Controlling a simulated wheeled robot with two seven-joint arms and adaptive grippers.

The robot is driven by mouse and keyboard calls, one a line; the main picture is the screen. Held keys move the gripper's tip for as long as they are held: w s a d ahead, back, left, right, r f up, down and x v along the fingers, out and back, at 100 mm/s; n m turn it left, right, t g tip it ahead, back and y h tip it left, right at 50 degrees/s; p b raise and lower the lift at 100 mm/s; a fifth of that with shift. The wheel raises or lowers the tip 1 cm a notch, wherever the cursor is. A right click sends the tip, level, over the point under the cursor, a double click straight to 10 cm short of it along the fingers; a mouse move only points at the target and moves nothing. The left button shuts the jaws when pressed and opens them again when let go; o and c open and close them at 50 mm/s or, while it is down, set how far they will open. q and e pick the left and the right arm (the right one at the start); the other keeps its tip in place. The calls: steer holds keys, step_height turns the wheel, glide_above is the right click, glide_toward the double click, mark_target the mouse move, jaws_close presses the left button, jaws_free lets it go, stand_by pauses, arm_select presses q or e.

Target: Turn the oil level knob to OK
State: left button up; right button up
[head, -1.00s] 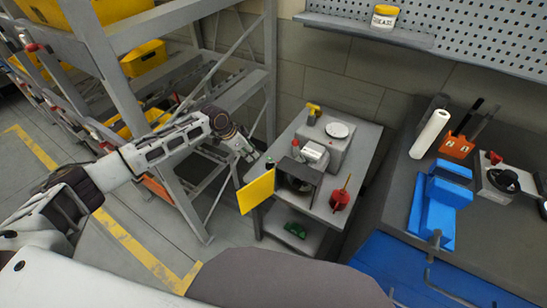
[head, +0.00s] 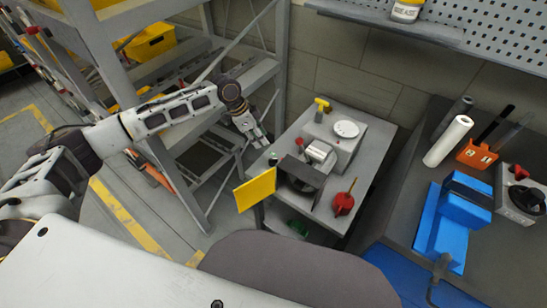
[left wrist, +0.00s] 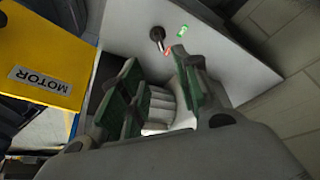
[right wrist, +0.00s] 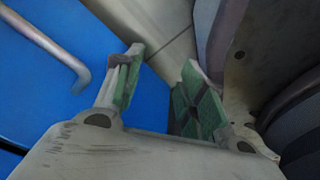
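In the left wrist view a small dark knob (left wrist: 157,36) sticks out of a light grey panel (left wrist: 215,65). A green label (left wrist: 183,31) and a red label (left wrist: 168,50) sit beside it; their lettering is too small to read. My left gripper (left wrist: 155,65) is open, its green-padded fingers below the knob and apart from it in the picture. A ribbed grey cylinder (left wrist: 162,105) shows behind the fingers. In the head view my left gripper (head: 258,141) is at the left edge of the grey bench (head: 365,165). My right gripper (right wrist: 157,70) is open and empty.
A yellow plate (head: 255,190), marked MOTOR in the left wrist view, juts from the bench's front. A red oil can (head: 343,204) and a white dial (head: 346,129) are on the bench. A shelf rack (head: 180,170) stands left; a blue vise (head: 452,220) is right.

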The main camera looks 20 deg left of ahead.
arm_select(q)
steer(key=shift+f, duration=1)
steer(key=b, duration=0.1)
glide_toward(274, 159)
steer(key=x, duration=0.2)
steer(key=shift+w+f, duration=0.1)
steer(key=shift+f, duration=0.2)
steer(key=x, duration=0.5)
steer(key=shift+d+b, duration=0.1)
steer(key=shift+b, duration=0.25)
steer(key=shift+w+d+f, duration=0.2)
steer(key=shift+f, duration=0.4)
arm_select(e)
steer(key=shift+w+a+r, duration=0.3)
steer(key=shift+w+a, duration=0.1)
steer(key=shift+w, duration=0.3)
steer(key=shift+w+a+r, duration=0.25)
steer(key=shift+w+a, duration=0.2)
steer(key=shift+w, duration=0.25)
steer(key=shift+w+a+r, duration=0.3)
steer(key=shift+w+a, duration=0.1)
steer(key=shift+w, duration=0.3)
arm_select(q)
steer(key=c, duration=0.6)
steer(key=shift+c, duration=0.2)
arm_select(e)
steer(key=shift+s+d+f, duration=0.2)
steer(key=shift+s+d, duration=0.15)
steer(key=shift+d, duration=0.35)
